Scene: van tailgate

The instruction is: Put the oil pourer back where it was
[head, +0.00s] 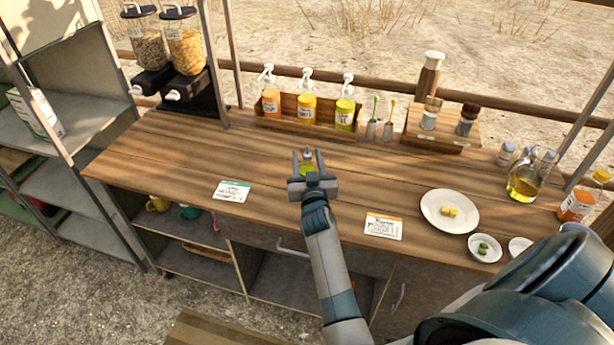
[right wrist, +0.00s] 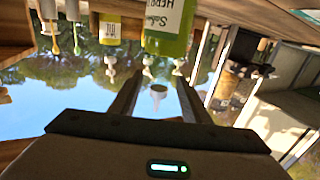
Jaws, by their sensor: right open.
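The oil pourer (head: 522,187) is a clear glass vessel holding yellow oil. It stands upright on the wooden counter (head: 150,150) at the right, behind the white plate. My right gripper (head: 308,162) is open over the middle of the counter, well to the left of the oil pourer. It also shows in the right wrist view (right wrist: 157,95), with nothing clearly held. A small yellow-green thing shows at its fingertips in the head view; I cannot tell how far it is from them. The oil pourer does not show in the right wrist view. My left gripper is not in view.
A wooden caddy (head: 270,122) with three pump bottles stands at the back. A plate (head: 433,218), small bowls (head: 475,255) and an orange bottle (head: 577,205) are at the right. Two cards (head: 231,191) (head: 383,227) lie in front. Cereal dispensers (head: 185,52) stand back left. The left counter is clear.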

